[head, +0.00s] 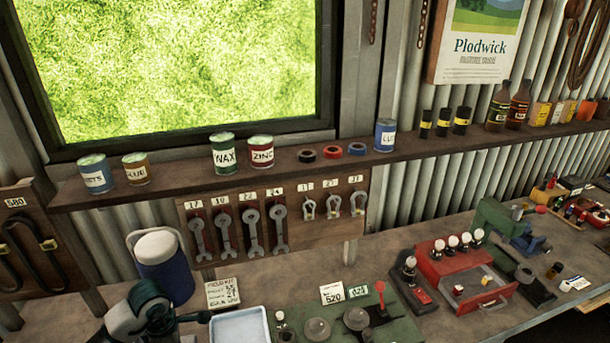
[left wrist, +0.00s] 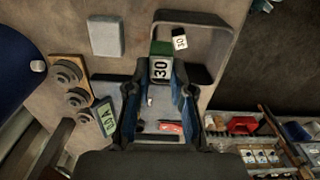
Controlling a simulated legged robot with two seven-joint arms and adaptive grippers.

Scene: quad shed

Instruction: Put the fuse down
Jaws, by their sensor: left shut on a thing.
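My left gripper (left wrist: 157,80) is shut on a fuse (left wrist: 160,66), a small block with a green part and a white face marked 30. In the left wrist view the fuse sits between the fingertips, at the near edge of a grey rimmed tray (left wrist: 238,45). I cannot tell whether it touches the tray. A small black and white piece marked 30 (left wrist: 180,40) is inside that tray. In the head view my left gripper (head: 203,317) is at the lower left, beside a pale tray (head: 262,312); the fuse cannot be made out there. My right gripper is not in view.
A blue jug (head: 170,272) and a handwritten card (head: 222,292) stand behind the left gripper. A red drawer unit (head: 455,268) and a green machine (head: 500,220) are at the right. A shelf (head: 285,165) of tins runs above.

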